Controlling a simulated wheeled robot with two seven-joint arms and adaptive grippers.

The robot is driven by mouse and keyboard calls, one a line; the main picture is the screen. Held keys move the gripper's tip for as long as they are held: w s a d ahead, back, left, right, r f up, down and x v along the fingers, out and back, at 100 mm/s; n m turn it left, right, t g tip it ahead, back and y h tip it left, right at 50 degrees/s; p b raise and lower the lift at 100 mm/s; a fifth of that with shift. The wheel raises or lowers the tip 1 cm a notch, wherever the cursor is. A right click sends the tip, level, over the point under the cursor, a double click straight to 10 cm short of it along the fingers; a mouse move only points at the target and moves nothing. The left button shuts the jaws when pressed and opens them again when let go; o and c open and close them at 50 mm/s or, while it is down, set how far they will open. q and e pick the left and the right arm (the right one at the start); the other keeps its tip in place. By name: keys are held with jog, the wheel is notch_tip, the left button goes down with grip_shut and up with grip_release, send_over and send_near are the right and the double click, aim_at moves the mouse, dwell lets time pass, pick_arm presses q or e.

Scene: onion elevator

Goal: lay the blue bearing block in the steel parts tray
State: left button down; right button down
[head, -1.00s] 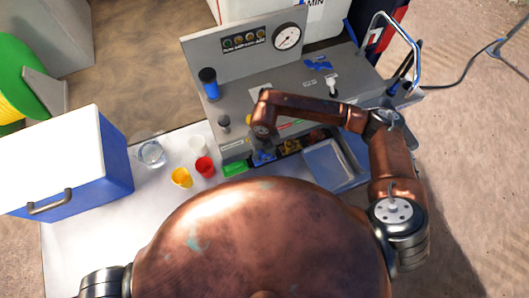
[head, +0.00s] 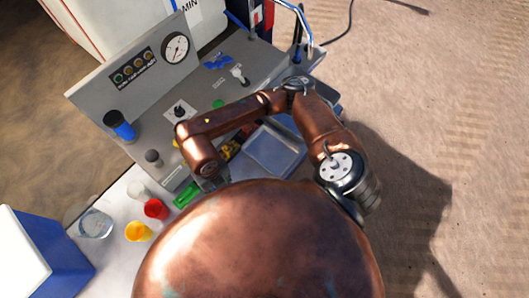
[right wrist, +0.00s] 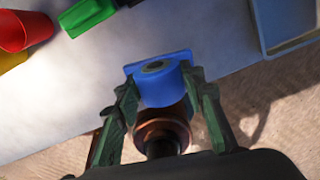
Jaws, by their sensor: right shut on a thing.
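The blue bearing block (right wrist: 160,88) is held between the green fingers of my right gripper (right wrist: 162,78) in the right wrist view. It has a round bore with a dark ring on top. In the head view my right gripper (head: 212,183) points down near the front of the grey machine, and the block cannot be made out there. The steel parts tray (head: 272,150) lies right of the gripper, shallow and apparently empty. Its corner shows at the upper right of the right wrist view (right wrist: 284,22), apart from the block. My left gripper is out of view.
A green block (head: 187,194), a red cup (head: 155,209), a yellow cup (head: 138,231) and a clear glass (head: 95,223) stand on the white table left of the gripper. A blue-and-white cooler (head: 45,255) is at the lower left. The grey machine (head: 130,75) rises behind.

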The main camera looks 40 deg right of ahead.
jog(key=s+d+m+b, duration=0.2)
jog(key=d+m, duration=0.7)
jog(key=d, duration=0.1)
jog(key=m, duration=0.7)
send_near(271, 152)
jog(key=shift+s+a+f, duration=0.15)
jog(key=shift+s+a, duration=0.3)
jog(key=shift+w+d+f, duration=0.35)
jog(key=shift+w+f, duration=0.05)
jog(key=shift+f, duration=0.25)
notch_tip(271, 152, down, 3)
jog(key=shift+w+d+f, duration=0.1)
jog(key=shift+f, duration=0.15)
jog(key=shift+f, duration=0.1)
